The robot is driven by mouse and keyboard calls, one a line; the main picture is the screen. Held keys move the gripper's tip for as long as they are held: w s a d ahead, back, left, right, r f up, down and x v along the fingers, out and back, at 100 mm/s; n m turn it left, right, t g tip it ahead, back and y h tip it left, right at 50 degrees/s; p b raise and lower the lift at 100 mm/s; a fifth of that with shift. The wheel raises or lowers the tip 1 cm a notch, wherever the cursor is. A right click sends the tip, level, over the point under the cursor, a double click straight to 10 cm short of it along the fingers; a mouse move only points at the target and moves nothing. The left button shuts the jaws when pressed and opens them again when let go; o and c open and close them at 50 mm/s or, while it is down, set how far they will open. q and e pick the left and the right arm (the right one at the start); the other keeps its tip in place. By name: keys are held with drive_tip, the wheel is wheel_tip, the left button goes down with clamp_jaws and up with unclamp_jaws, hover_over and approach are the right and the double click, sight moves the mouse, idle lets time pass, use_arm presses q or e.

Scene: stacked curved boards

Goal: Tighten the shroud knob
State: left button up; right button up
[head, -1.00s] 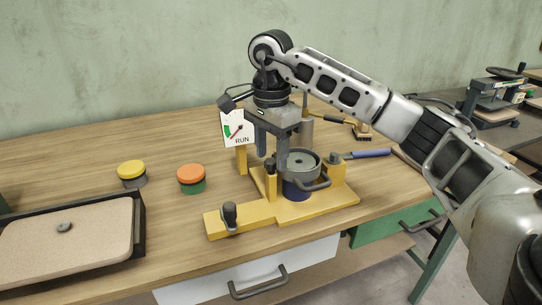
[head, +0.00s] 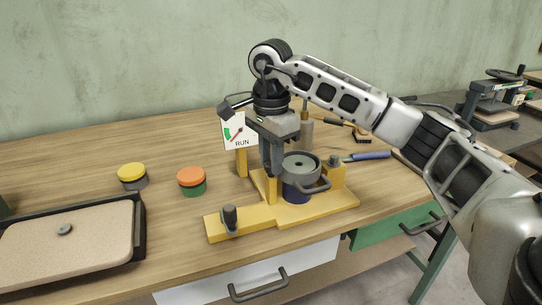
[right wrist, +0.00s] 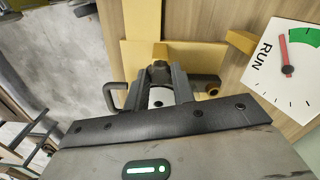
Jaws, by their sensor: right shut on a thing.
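My right gripper (head: 273,170) points down at the yellow fixture (head: 285,212), beside the grey round shroud (head: 303,166) with its curved handle. Its fingers are shut on a dark knob on the fixture's upright post. In the right wrist view the knob (right wrist: 160,70) sits between the two fingertips (right wrist: 161,84); in the head view the fingers mostly hide it. A second dark knob (head: 230,215) stands on the fixture's front left arm, apart from the gripper. My left gripper is not in view.
A RUN gauge sign (head: 239,131) stands close behind and left of the gripper. An orange-topped can (head: 191,178), a yellow-topped can (head: 131,172) and a black-rimmed tray (head: 138,225) are to the left. A blue-handled tool (head: 368,156) lies to the right.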

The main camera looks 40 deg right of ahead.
drive_tip(key=m, duration=0.2)
drive_tip(key=shift+r+m+p, duration=0.1)
drive_tip(key=shift+m+p, duration=0.2)
drive_tip(key=shift+m, duration=0.1)
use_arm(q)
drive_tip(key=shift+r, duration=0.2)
use_arm(e)
drive_tip(key=shift+m, duration=1.2)
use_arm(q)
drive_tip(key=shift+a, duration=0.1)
use_arm(e)
drive_tip(key=o, duration=1)
use_arm(q)
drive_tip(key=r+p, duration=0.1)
drive_tip(key=p, duration=0.2)
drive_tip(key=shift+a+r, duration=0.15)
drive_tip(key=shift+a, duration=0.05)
use_arm(e)
wheel_tip(320, 180, up, 16)
